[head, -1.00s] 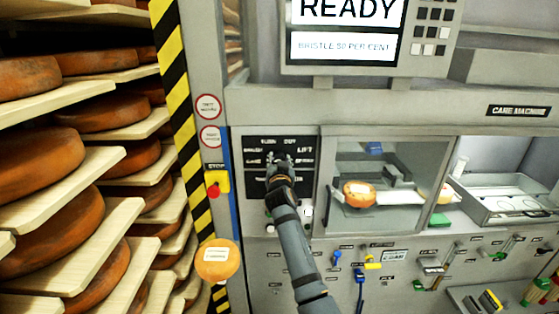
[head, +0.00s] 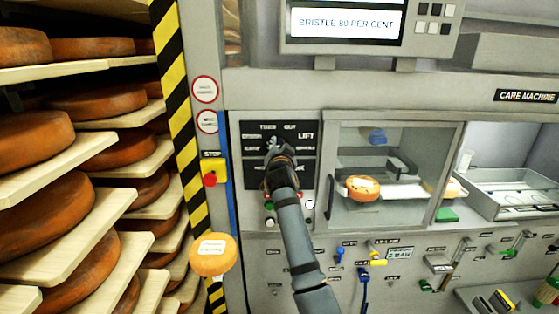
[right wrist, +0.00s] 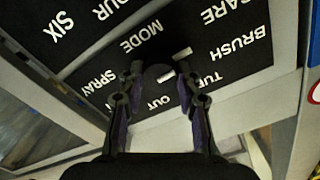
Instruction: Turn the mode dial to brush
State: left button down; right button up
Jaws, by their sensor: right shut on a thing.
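The mode dial is a dark round knob (right wrist: 157,76) on a black panel (head: 250,172) at the left of the care machine. Labels around it include CARE, BRUSH, TURN, OUT and SPRAY. My right gripper (right wrist: 154,72) is shut on the dial, one finger on each side of it. It also shows at the dial in the head view (head: 277,148), where it hides most of the knob. The BRUSH label is upper right in the right wrist view. White marks show near the knob, but I cannot tell which label the dial points to. My left gripper is out of view.
A red stop button (head: 209,180) on a yellow box and a striped post (head: 178,90) stand left of the panel. Cheese wheels on shelves fill the left side. A glass window (head: 390,175) with a cheese behind it is to the right. The screen (head: 347,24) reads BRISTLE 80 PER CENT.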

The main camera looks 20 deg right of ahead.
jog(key=shift+m+b, duration=2.3)
jog(key=shift+b, duration=0.1)
jog(key=o, duration=1.1)
jog(key=shift+o, duration=0.2)
